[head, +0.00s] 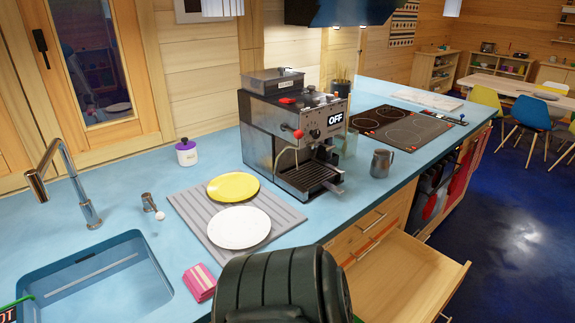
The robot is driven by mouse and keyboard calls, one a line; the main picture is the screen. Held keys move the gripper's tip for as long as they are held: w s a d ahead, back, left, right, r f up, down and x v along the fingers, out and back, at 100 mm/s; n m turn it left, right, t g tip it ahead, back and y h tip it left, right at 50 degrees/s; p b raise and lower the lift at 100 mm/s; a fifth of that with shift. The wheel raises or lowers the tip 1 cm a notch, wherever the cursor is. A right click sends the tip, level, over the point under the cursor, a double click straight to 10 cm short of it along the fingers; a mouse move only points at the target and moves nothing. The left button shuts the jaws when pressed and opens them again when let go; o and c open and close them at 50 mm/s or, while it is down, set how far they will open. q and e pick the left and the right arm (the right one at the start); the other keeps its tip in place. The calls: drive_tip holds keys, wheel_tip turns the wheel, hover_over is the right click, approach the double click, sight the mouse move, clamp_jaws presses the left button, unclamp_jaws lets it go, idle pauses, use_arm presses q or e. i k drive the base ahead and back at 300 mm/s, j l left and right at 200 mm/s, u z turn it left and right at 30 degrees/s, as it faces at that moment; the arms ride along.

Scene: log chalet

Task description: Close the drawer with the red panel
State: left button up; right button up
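A wooden drawer (408,278) stands pulled out from under the blue counter, at the lower right of the head view. Its inside looks empty in the part I see. A thin red-orange strip (372,243) shows on the cabinet just above the open drawer. Neither of my grippers is clearly visible. A large dark rounded part, which looks like mine, covers the bottom middle and hides the near side of the drawer.
The counter holds a coffee machine (292,135), a metal jug (381,163), a grey mat (189,212) with yellow (233,187) and white (239,228) plates, and a pink sponge (199,283). A sink (95,275) is at left. The blue floor (505,255) right of the drawer is clear.

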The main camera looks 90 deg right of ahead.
sight(402, 279)
drive_tip(key=z, duration=2.2)
